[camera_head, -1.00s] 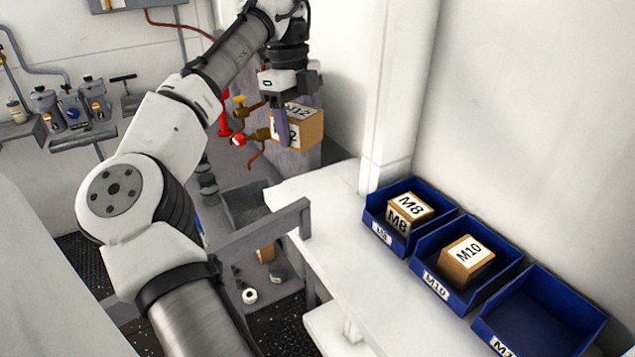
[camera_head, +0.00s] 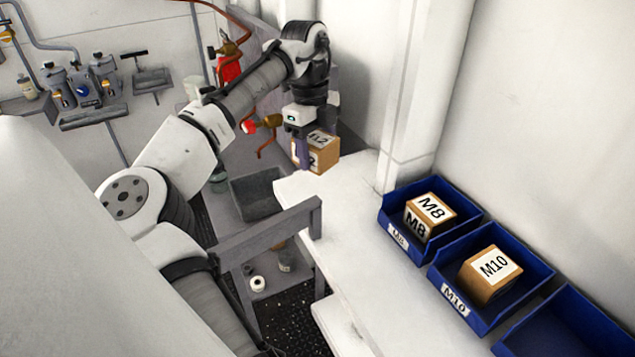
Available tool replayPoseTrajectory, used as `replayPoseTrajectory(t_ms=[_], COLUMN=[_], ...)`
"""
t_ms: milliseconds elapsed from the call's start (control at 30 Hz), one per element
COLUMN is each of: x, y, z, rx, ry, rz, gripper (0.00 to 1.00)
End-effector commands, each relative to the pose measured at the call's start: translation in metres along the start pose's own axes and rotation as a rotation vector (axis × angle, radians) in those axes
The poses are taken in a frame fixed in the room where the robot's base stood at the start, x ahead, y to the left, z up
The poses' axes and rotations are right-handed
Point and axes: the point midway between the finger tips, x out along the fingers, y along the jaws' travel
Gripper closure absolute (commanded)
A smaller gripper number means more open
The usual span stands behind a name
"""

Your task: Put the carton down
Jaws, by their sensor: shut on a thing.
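The carton (camera_head: 325,157) is a small brown box with white labels, partly legible as M12. My gripper (camera_head: 303,150) is shut on it, with a dark finger across its near face. The carton shows at the far end of the white bench (camera_head: 345,215), near its far left corner. I cannot tell whether its underside touches the bench or is above it. The far finger is hidden behind the carton.
Blue bins stand along the wall on the bench: one holds an M8 carton (camera_head: 430,213), one an M10 carton (camera_head: 490,275). The nearest blue bin (camera_head: 570,325) looks empty where visible. A grey rail (camera_head: 265,228) runs left of the bench. The bench's middle strip is clear.

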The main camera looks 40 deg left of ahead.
Motion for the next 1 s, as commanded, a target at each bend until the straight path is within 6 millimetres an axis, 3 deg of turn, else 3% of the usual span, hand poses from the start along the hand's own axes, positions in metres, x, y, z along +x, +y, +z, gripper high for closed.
replayPoseTrajectory(t_ms=[67, 167, 467, 767, 1000], x=[0.026, 0.043, 0.055, 0.090, 0.089], y=[0.001, 0.001, 0.000, 0.000, 0.000], z=[0.003, 0.005, 0.006, 0.011, 0.010], rx=[0.000, 0.000, 0.001, 0.000, 0.001], ry=[-0.001, -0.001, 0.000, -0.002, 0.001], rz=[0.001, 0.000, -0.001, -0.001, -0.002], gripper=[0.72, 0.72, 0.72, 0.72, 0.72])
